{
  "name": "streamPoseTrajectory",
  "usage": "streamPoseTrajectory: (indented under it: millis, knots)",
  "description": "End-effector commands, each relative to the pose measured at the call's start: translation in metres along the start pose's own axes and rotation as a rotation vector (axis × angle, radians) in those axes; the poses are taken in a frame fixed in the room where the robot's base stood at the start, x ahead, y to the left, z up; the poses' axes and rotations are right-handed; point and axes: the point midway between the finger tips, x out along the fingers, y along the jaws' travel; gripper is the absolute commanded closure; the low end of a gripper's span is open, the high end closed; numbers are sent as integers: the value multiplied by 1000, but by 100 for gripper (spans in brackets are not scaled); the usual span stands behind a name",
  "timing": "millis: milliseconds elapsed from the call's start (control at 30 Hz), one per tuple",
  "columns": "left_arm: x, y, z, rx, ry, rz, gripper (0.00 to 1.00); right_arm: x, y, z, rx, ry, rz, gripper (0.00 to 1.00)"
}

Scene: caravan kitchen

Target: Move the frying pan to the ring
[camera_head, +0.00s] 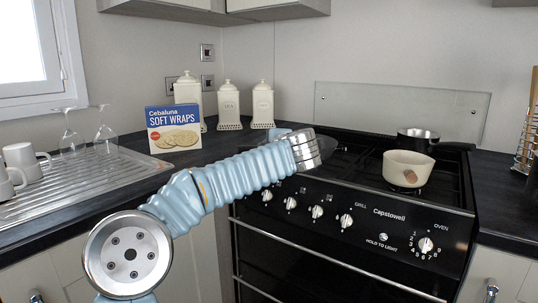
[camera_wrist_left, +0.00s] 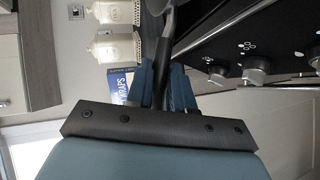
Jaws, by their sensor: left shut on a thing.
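My left arm reaches from the lower left across the head view to the front left of the hob (camera_head: 352,166). In the left wrist view, my left gripper (camera_wrist_left: 164,82) is shut on a dark handle with a grey metal neck, the frying pan's handle (camera_wrist_left: 171,20). The pan's body is beyond the top of that view, and my wrist hides the handle in the head view. I cannot tell whether the pan touches the hob. A cream saucepan (camera_head: 407,169) stands front right on the hob, with a black pan (camera_head: 418,138) behind it. My right gripper is not in view.
Cream canisters (camera_head: 229,106) and a soft wraps box (camera_head: 173,129) stand at the back left. Two upturned glasses (camera_head: 104,128) and white mugs (camera_head: 22,158) are on the drainer at left. A glass splashback (camera_head: 400,108) rises behind the hob. Oven knobs (camera_head: 317,212) line the front.

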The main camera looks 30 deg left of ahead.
Motion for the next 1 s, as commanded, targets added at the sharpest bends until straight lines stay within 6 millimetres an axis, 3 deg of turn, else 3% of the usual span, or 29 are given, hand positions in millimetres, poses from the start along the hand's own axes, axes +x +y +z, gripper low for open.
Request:
streamPoseTrajectory:
  millis: [667,700,800,867,1000]
  knots:
    - [3,-14,1,-3,-2,5,100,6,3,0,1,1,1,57]
    - [4,-16,2,0,-2,2,77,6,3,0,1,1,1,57]
    - [4,-16,2,-1,-1,2,62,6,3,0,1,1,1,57]
    - [4,-16,2,-1,-1,2,53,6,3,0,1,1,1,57]
    - [4,-16,2,-1,-1,1,53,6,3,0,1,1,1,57]
